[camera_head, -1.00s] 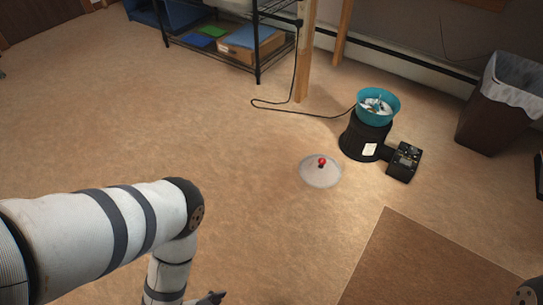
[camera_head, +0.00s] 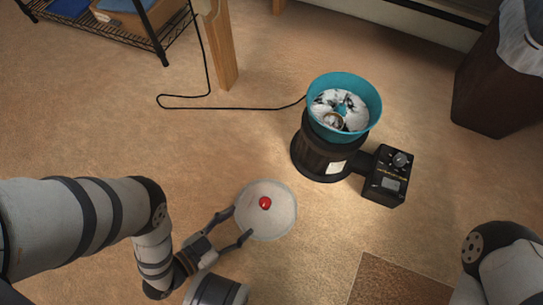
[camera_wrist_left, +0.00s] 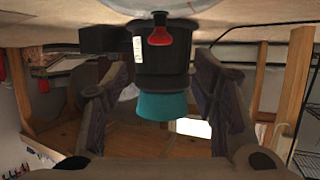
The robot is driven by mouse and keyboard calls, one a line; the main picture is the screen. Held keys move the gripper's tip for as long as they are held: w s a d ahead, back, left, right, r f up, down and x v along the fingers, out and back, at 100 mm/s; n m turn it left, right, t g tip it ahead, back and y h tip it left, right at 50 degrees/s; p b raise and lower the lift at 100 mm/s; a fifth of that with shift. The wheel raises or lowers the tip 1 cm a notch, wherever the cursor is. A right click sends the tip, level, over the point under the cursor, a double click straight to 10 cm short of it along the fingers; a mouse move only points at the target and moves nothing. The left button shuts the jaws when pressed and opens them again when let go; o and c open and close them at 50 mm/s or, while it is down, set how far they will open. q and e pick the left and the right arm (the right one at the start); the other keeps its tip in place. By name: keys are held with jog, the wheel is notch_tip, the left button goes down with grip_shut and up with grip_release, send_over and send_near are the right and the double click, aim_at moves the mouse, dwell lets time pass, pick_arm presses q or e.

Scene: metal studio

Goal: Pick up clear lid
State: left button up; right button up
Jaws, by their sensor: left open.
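The clear lid (camera_head: 281,220), a round translucent disc with a red knob (camera_head: 265,203), lies on the floor left of the black machine. In the left wrist view, which looks upside down, the lid (camera_wrist_left: 225,8) is at the top edge with its red knob (camera_wrist_left: 160,32) hanging into the picture between the fingers. My left gripper (camera_head: 241,222) is open and empty, its fingertips at the lid's lower-left edge in the head view. I cannot tell whether they touch the lid. My right gripper is out of view; only part of my right arm shows at lower right.
The black machine (camera_head: 318,150) with a teal bowl (camera_head: 372,112) stands behind the lid, with a control box (camera_head: 390,180) beside it. Its cord runs left past a wooden leg (camera_head: 220,50). A bin (camera_head: 490,95) is at upper right and a brown mat (camera_head: 395,285) in front.

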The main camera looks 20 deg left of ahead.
aim_at(263, 204)
pick_arm(q)
jog(key=b+x, duration=0.1)
jog(key=x, duration=0.5)
jog(key=shift+s+d+b, duration=0.1)
jog(key=shift+b, duration=0.3)
jog(key=b+x, duration=0.1)
jog(key=x, duration=0.1)
jog(key=b+x, duration=0.1)
jog(key=x, duration=0.2)
jog(key=shift+f, duration=0.25)
jog(key=shift+w, duration=0.3)
jog(key=shift+r, duration=0.1)
grip_shut()
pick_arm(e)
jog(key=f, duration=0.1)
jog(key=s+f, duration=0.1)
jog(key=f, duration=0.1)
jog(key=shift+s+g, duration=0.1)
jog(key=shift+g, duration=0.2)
